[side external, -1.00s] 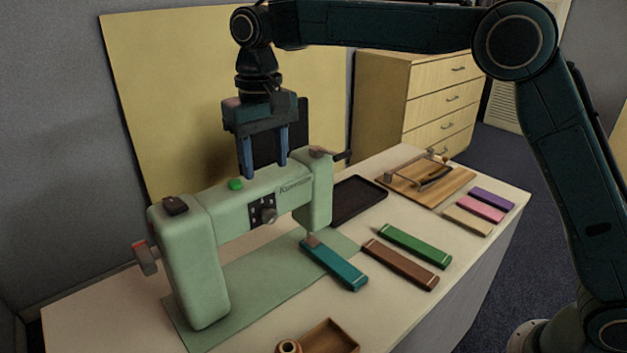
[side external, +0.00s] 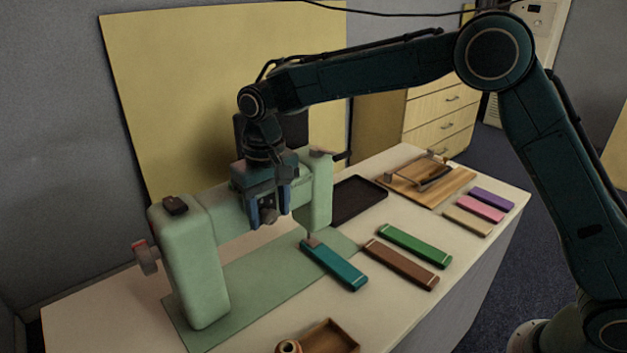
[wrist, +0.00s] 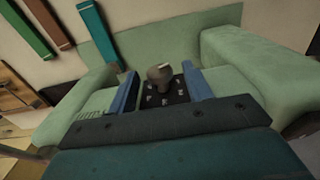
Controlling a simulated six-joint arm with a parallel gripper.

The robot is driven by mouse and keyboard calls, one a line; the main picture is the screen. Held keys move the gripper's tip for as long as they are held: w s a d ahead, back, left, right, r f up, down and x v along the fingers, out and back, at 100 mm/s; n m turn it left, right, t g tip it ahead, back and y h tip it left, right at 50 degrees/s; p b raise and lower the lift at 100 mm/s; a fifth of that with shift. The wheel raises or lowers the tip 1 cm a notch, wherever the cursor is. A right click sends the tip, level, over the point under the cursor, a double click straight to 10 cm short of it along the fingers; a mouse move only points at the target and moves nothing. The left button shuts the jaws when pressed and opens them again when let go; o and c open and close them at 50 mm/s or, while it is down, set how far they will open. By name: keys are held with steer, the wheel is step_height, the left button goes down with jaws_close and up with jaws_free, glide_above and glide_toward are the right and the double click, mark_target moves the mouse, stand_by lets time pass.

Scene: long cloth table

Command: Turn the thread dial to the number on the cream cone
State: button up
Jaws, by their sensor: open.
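The pale green sewing machine (side external: 192,260) stands on a green mat. Its thread dial is a grey-brown knob (wrist: 160,75) with a white mark on top, on a dark plate (wrist: 165,96) with small pale marks too small to read. My gripper (side external: 270,218) is at the machine's front face, over the dial. In the wrist view its blue fingers (wrist: 160,70) are open, one on each side of the knob, with gaps visible. In the side view the gripper partly hides the dial. I cannot make out a cream cone or its number; a small tan ringed piece (side external: 288,346) is cut off at the bottom edge.
A wooden tray (side external: 330,338) is at the front edge. Teal (side external: 335,265), brown (side external: 400,264) and green (side external: 415,246) bars lie right of the machine. A black tray (side external: 357,201) and a wooden board (side external: 455,187) are behind them. A handwheel (side external: 146,257) sticks out left.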

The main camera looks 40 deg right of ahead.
steer(key=shift+c, duration=0.2)
steer(key=c, duration=0.9)
steer(key=shift+w+d+y, duration=0.1)
steer(key=shift+d+y, duration=0.05)
steer(key=shift+y, duration=0.25)
steer(key=shift+d+y, duration=0.15)
steer(key=shift+y, duration=0.95)
steer(key=o, duration=0.9)
